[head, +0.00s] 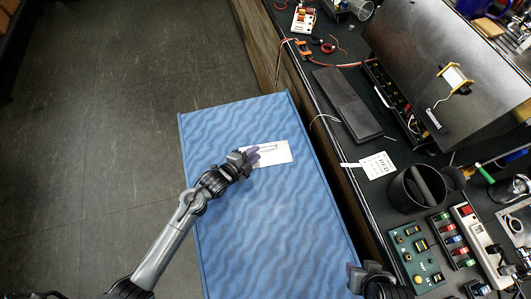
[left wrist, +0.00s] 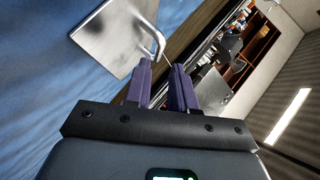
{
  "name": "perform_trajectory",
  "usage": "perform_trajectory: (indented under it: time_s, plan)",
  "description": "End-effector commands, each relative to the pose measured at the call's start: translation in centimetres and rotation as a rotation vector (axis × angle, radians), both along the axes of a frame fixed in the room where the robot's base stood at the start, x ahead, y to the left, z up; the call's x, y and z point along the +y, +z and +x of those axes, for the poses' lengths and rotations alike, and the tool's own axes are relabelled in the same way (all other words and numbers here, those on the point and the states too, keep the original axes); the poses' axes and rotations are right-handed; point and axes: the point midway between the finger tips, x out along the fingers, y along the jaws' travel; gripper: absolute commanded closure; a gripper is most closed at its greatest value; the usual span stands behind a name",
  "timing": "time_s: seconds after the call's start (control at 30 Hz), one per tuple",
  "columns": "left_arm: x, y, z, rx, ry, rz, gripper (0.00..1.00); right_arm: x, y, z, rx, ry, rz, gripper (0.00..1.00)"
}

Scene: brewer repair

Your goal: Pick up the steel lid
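The steel lid (head: 276,152) is a flat, bright rectangular plate with a bar handle, lying on the blue mat. In the left wrist view the lid (left wrist: 105,38) is at the upper left, its bent handle near my fingertips. My left gripper (head: 254,154) is over the left part of the lid. Its purple fingers (left wrist: 162,68) stand apart with a gap between them, and the handle is just beyond the tips, not clearly between them. My right gripper (head: 354,275) is at the bottom edge of the head view, mostly cut off.
The blue mat (head: 265,230) is otherwise clear. On the dark bench to the right are a dark flat case (head: 346,102), a printed card (head: 378,165), a black round container (head: 415,188), a green button board (head: 418,255) and a large steel housing (head: 440,60).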

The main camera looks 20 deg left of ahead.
Motion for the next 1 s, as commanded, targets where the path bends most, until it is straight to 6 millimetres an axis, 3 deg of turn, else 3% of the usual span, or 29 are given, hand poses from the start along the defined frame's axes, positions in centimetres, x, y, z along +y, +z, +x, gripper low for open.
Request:
perform_trajectory:
  time_s: [0.4, 0.73, 0.77, 0.9, 1.0]
  plan:
    - [-1.6, -1.9, 3.8, 0.001, 0.001, -0.002, 0.75, 0.2, -0.5, -0.1, 0.003, -0.004, 0.006, 0.57]
    - [-1.8, -2.2, 4.3, 0.000, 0.000, 0.000, 0.75, 0.0, -0.5, -0.1, 0.002, -0.001, 0.001, 0.57]
    - [-1.8, -2.2, 4.3, 0.000, 0.000, 0.000, 0.77, 0.0, -0.5, -0.1, 0.003, 0.000, 0.000, 0.57]
    - [-1.8, -2.2, 4.3, 0.000, 0.000, 0.000, 0.98, -0.1, -0.6, -0.1, 0.002, 0.003, -0.006, 0.57]
    - [-1.7, -2.2, 4.3, 0.000, 0.000, 0.000, 1.00, -0.1, -0.6, -0.1, 0.003, 0.004, -0.006, 0.57]
